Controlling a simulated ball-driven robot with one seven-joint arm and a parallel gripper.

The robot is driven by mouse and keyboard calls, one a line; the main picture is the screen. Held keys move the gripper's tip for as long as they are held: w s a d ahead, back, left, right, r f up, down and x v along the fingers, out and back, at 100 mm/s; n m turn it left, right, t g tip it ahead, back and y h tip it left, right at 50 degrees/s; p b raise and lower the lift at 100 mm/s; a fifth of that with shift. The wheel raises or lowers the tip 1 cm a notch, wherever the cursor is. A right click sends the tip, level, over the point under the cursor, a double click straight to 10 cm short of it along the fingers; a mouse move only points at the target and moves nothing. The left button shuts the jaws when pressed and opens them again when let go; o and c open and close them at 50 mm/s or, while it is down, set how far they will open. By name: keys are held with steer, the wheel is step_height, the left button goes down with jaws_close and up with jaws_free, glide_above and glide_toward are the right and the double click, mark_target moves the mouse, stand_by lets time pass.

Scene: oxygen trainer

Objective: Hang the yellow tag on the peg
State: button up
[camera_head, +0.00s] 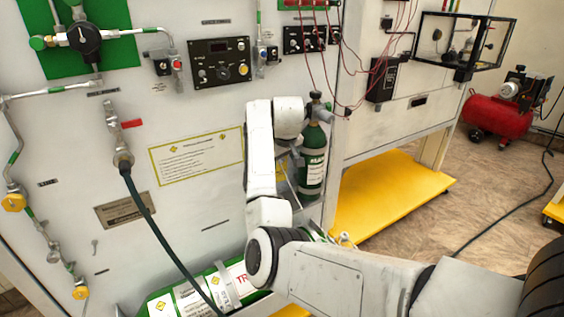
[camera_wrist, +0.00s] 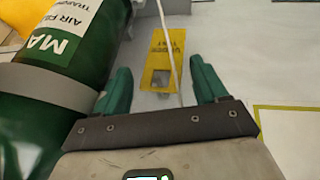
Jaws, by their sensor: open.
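The yellow tag (camera_wrist: 158,50), with dark lettering and a pale patch, shows in the wrist view hanging by a thin pale cord. My gripper (camera_wrist: 160,66) is open, its green fingers on either side of the tag in the picture. I cannot tell how far the tag lies beyond the fingertips. In the head view a sliver of yellow (camera_head: 284,166) shows behind my arm, which hides most of the tag and my gripper. A small peg-like hook (camera_head: 94,245) sticks out of the white panel at lower left; I cannot tell for sure that it is the peg.
A green cylinder (camera_head: 313,160) stands close to my gripper and fills the left of the wrist view (camera_wrist: 85,75). Another green cylinder (camera_head: 180,296) lies below the panel. A dark hose (camera_head: 155,225) hangs across the panel. A yellow platform (camera_head: 390,195) lies to the right.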

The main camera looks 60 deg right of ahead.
steer(key=v, duration=0.9)
steer(key=shift+r, duration=0.2)
steer(key=shift+s+a, duration=0.1)
steer(key=shift+a, duration=0.05)
steer(key=s+a+f+n+p, duration=0.1)
steer(key=s+a+f, duration=0.2)
steer(key=a+f, duration=0.55)
steer(key=s+a+f+n+p, duration=0.2)
steer(key=s+a+f, duration=0.1)
steer(key=a+f, duration=0.55)
steer(key=s+a+f+y, duration=0.1)
steer(key=s+a+f, duration=0.2)
steer(key=s+a, duration=0.2)
steer(key=s+a+f+n+g+y+p, duration=0.1)
steer(key=s+a+f, duration=0.2)
steer(key=s+a, duration=0.3)
steer(key=s+a+f+n+g+y, duration=0.1)
steer(key=s+a+f+y, duration=0.1)
steer(key=s+a, duration=0.4)
steer(key=a+f, duration=0.1)
steer(key=a, duration=0.1)
steer(key=shift+s+a, duration=0.15)
steer(key=shift+a, duration=0.2)
stand_by(0.5)
